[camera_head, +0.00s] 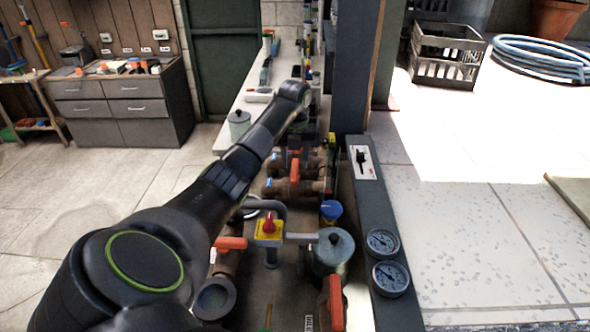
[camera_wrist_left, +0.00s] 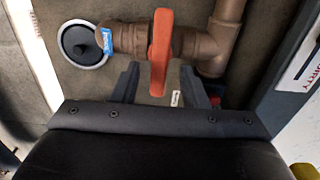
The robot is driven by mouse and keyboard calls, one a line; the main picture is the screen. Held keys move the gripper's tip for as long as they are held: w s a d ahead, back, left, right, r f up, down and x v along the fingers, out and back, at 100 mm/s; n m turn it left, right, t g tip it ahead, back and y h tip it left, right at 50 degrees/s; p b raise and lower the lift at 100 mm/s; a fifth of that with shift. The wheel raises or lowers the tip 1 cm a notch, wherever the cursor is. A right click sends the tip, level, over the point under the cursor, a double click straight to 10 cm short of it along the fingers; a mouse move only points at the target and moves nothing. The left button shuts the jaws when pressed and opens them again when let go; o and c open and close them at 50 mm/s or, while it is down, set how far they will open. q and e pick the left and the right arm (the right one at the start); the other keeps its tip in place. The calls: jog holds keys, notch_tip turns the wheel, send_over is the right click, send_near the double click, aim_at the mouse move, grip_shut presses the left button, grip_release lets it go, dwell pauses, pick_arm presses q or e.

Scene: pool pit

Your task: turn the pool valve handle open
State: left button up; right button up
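An orange valve handle (camera_wrist_left: 160,52) stands crosswise to a brown pipe (camera_wrist_left: 222,32) in the left wrist view. My left gripper (camera_wrist_left: 160,72) is open, one finger on each side of the handle's lower end in the picture. The fingers look apart from the handle; their depth relative to it is unclear. In the head view my left arm reaches over the pipework, its wrist (camera_head: 292,92) bent down; the fingers are mostly hidden. An orange handle (camera_head: 294,172) shows on a brown pipe just nearer. I cannot tell whether it is the same one. My right gripper is out of view.
Nearby are an orange lever (camera_head: 230,243), another orange lever (camera_head: 335,302), a red knob on a yellow box (camera_head: 269,228), and a grey lidded canister (camera_head: 333,250). A grey panel with gauges (camera_head: 383,241) borders the pipework on the right. Open tiled floor lies beyond it.

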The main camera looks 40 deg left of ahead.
aim_at(295, 173)
pick_arm(q)
jog(key=shift+f, duration=1.4)
jog(key=shift+c, duration=0.3)
grip_shut()
